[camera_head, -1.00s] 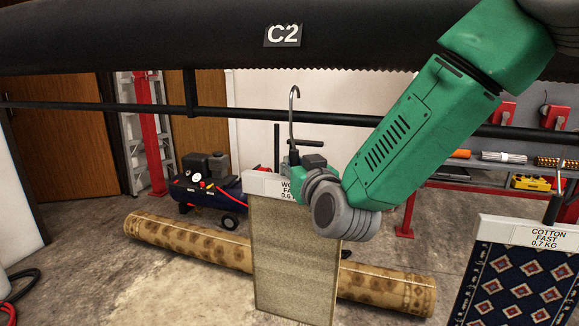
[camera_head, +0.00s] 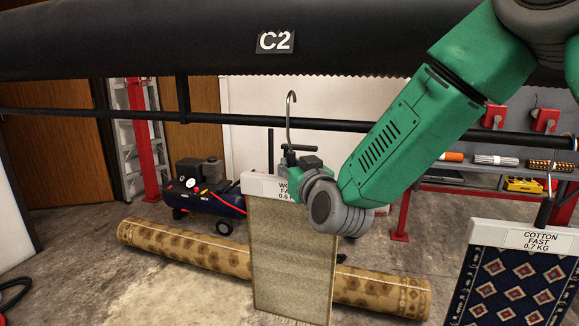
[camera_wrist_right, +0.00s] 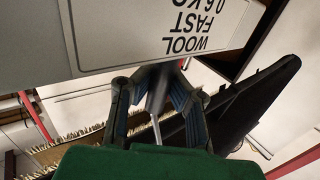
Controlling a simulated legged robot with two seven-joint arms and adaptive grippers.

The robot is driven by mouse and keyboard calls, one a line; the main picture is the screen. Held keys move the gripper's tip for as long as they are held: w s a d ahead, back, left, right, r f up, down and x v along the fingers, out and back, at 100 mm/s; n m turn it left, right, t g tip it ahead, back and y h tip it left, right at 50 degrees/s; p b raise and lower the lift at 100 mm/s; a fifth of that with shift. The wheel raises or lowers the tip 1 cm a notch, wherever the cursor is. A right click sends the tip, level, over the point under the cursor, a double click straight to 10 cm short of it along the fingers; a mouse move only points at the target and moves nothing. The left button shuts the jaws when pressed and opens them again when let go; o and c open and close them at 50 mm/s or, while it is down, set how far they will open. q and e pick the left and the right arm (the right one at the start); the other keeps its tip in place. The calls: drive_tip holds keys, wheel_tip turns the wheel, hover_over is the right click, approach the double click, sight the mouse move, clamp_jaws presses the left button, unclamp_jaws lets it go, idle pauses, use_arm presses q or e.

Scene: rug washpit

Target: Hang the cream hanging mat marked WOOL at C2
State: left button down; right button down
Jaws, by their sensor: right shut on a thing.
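The cream hanging mat (camera_head: 290,255) hangs upright below its white header bar, whose label is partly hidden by my right wrist in the head view. The label (camera_wrist_right: 205,25) reads WOOL FAST 0.6 KG, upside down, in the right wrist view. My right gripper (camera_head: 298,160) is shut on the mat's hanger stem, just above the header. The stem (camera_wrist_right: 157,95) shows between the fingers in the wrist view. The hook (camera_head: 291,105) rises above the gripper, its bend just below the black roll with the C2 tag (camera_head: 275,41). My left gripper is out of view.
A thin black rail (camera_head: 220,118) runs across behind the hook. A dark patterned mat (camera_head: 515,285) labelled COTTON hangs at the lower right. A rolled rug (camera_head: 180,248) lies on the floor behind, near a compressor (camera_head: 205,190).

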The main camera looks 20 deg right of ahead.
drive_tip(key=shift+f+b, duration=1.4)
drive_tip(key=shift+f, duration=0.6)
drive_tip(key=c, duration=1.6)
unclamp_jaws()
drive_tip(key=shift+s+f, duration=0.1)
